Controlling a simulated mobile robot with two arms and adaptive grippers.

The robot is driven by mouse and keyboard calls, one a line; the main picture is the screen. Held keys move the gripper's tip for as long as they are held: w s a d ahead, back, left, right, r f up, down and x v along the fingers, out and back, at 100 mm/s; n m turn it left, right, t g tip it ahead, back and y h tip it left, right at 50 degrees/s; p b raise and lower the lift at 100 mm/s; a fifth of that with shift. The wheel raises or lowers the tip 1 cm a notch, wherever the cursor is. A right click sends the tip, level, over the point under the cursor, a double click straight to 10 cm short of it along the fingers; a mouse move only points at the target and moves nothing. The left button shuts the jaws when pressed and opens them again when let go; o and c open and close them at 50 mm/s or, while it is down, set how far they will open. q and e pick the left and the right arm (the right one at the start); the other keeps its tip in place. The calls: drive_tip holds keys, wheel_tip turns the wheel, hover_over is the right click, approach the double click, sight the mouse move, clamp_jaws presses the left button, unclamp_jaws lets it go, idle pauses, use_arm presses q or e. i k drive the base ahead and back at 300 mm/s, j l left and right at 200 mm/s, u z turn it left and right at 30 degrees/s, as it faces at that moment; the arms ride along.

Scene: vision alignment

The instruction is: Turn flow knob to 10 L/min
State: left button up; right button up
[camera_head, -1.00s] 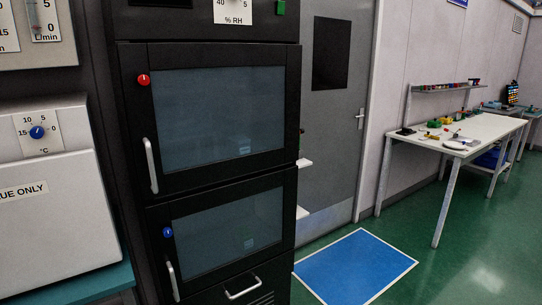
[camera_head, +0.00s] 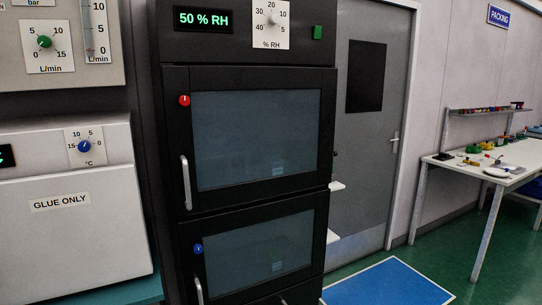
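The flow knob (camera_head: 44,42) is a small green round knob on a white square dial plate marked 0, 5, 10, 15 and L/min. It is at the upper left, on a light grey panel (camera_head: 95,77). Its pointer seems to lean to the upper left, near the 5, but it is too small to be sure. A vertical flow tube scale (camera_head: 97,30) marked 0 and 5, L/min, is to the right of the knob. Neither of my grippers is in view.
A white box labelled GLUE ONLY (camera_head: 125,240) with a blue °C knob (camera_head: 84,146) stands below the panel. A tall black cabinet (camera_head: 328,135) with a % RH dial (camera_head: 271,22) is to its right. A door and a white workbench (camera_head: 478,167) are farther right.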

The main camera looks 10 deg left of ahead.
sight(43, 41)
drive_tip(key=u, duration=1.45)
